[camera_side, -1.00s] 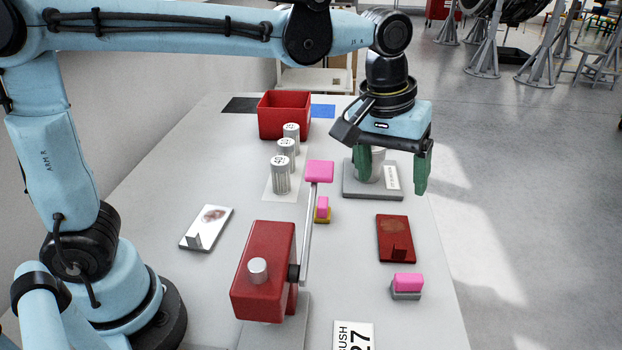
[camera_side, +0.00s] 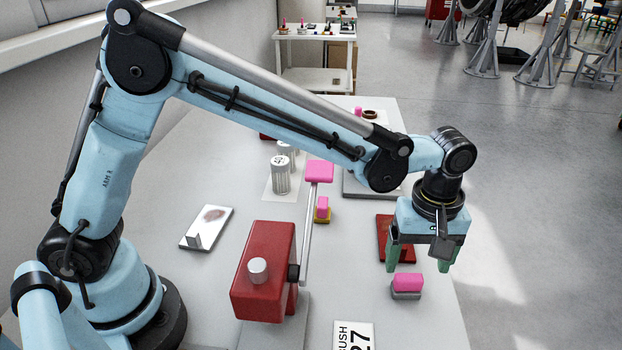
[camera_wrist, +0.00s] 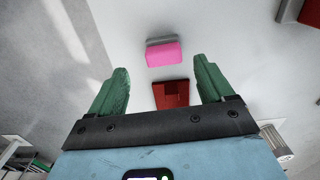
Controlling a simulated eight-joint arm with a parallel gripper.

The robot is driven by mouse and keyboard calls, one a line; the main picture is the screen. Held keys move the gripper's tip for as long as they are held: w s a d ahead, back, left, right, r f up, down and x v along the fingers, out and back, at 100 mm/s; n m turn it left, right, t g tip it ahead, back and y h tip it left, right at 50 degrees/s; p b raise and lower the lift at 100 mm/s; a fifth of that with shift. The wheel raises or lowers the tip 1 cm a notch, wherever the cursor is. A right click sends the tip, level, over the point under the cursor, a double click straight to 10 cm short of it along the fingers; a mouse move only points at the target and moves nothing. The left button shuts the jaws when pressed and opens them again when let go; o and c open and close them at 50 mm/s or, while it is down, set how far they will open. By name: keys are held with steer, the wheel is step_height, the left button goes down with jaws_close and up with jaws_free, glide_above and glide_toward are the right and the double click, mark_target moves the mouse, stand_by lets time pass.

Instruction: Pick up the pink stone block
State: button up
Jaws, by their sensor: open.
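A pink block (camera_side: 408,282) sits on a grey base at the front right of the table; it also shows in the wrist view (camera_wrist: 164,54), ahead of the fingers. My gripper (camera_side: 419,264) is open and empty, with its green fingers pointing down above and slightly behind this block. In the wrist view my gripper (camera_wrist: 160,68) has its two fingers wide apart, with nothing between the tips. A smaller pink block (camera_side: 322,206) stands on a yellow base near the table's middle. I cannot tell from looks alone which pink piece is stone.
A red box (camera_side: 265,270) carries a lever with a pink handle (camera_side: 319,171). A dark red plate (camera_side: 384,240) lies partly behind my gripper; it also shows in the wrist view (camera_wrist: 171,94). A white plate (camera_side: 207,227) and metal cylinders (camera_side: 281,178) are left.

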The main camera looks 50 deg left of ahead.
mark_target(410, 277)
steer(key=shift+s+a+f, duration=0.1)
steer(key=shift+s+f, duration=0.05)
steer(key=shift+f, duration=1.25)
steer(key=shift+s+a+f, duration=0.1)
steer(key=shift+f, duration=1.3)
steer(key=c, duration=1.1)
steer(key=shift+r, duration=0.2)
step_height(410, 277, up, 4)
steer(key=shift+s+d+r, duration=0.1)
steer(key=shift+s+d, duration=0.05)
steer(key=s+d+r, duration=0.5)
steer(key=s+r, duration=0.1)
steer(key=s, duration=0.3)
steer(key=shift+s+d+r, duration=0.25)
steer(key=shift+s, duration=0.15)
